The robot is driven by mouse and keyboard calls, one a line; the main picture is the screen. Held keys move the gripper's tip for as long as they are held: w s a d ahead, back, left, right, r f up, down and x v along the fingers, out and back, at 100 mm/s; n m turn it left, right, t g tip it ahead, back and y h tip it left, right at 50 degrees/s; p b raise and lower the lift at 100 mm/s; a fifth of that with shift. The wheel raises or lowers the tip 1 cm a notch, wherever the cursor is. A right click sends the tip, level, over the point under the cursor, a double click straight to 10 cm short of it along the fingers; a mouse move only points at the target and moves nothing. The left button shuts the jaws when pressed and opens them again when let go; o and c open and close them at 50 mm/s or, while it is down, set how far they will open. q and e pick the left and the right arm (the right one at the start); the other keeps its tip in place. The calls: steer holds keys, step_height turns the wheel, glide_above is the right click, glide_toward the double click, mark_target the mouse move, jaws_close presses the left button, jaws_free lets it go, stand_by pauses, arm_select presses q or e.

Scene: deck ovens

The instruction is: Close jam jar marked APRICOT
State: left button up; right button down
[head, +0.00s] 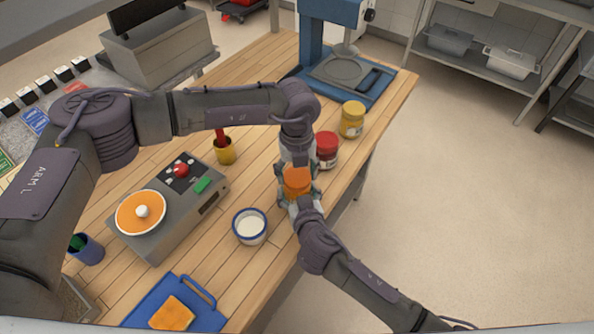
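An orange jar (297,182) stands near the right edge of the wooden table; its label cannot be read. My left gripper (297,168) points down from above, at the jar's orange top, with its fingers at the two sides. Whether they press on the lid cannot be made out. My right gripper (299,197) comes from the front, low down, with its fingers around the jar's body. The two grippers hide much of the jar and the joint between lid and glass.
A red-lidded jar (326,149) stands close behind the orange one, and a yellow-lidded jar (352,119) farther back. A white bowl (250,227) and a grey device (185,212) are to the left. A blue press (345,72) stands at the back.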

arm_select(q)
steer(key=c, duration=0.5)
arm_select(e)
steer(key=shift+f, duration=0.1)
arm_select(q)
steer(key=m, duration=0.7)
steer(key=shift+c, duration=0.2)
steer(key=m, duration=1.2)
steer(key=shift+m, duration=0.3)
steer(key=m, duration=0.4)
steer(key=shift+f+m, duration=0.1)
steer(key=shift+m, duration=0.3)
steer(key=o, duration=1.4)
steer(key=shift+c, duration=0.2)
step_height(320, 180, up, 12)
